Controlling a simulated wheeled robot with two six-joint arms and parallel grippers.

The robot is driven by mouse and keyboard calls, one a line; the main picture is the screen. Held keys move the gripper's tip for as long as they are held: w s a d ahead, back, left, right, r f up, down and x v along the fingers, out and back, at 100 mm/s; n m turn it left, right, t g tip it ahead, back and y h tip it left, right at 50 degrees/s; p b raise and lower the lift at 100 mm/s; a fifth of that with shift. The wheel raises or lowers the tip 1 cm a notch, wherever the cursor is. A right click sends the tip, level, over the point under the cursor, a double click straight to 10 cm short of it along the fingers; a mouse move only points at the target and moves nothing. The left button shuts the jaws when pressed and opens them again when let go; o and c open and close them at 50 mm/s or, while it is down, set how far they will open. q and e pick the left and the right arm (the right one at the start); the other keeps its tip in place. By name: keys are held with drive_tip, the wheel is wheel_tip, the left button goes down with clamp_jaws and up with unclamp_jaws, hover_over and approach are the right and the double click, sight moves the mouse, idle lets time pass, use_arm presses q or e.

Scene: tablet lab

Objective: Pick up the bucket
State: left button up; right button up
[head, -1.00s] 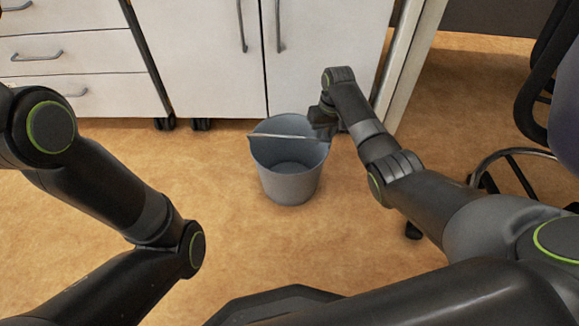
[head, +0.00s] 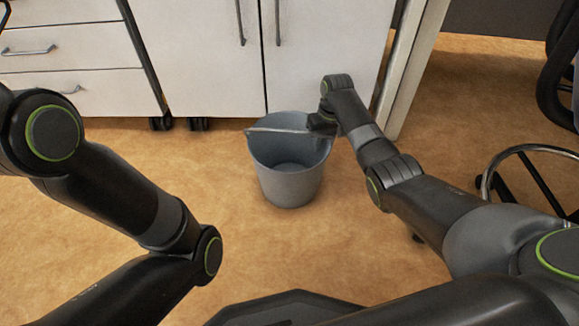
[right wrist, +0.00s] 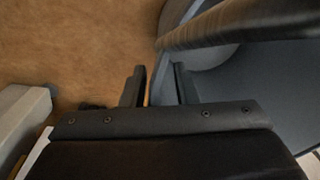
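The grey bucket (head: 289,187) stands upright on the floor in front of the white cabinet. Its thin handle (head: 280,131) lies across the top opening. My right gripper (head: 320,124) is at the bucket's right rim. In the right wrist view the bucket wall (right wrist: 163,85) lies between the two fingers (right wrist: 160,90). A narrow strip of floor shows between the left finger and the wall, so the gripper looks open around it. The handle (right wrist: 230,25) crosses above the fingers there. My left arm is at the left; its gripper is not in view.
White cabinet doors (head: 320,60) and drawers (head: 70,60) stand behind the bucket, with a pale upright panel (head: 410,70) at their right end. A chair (head: 545,170) stands at the right. The brown floor (head: 210,235) around the bucket is clear.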

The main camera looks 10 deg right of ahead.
clamp_jaws()
idle(1.2)
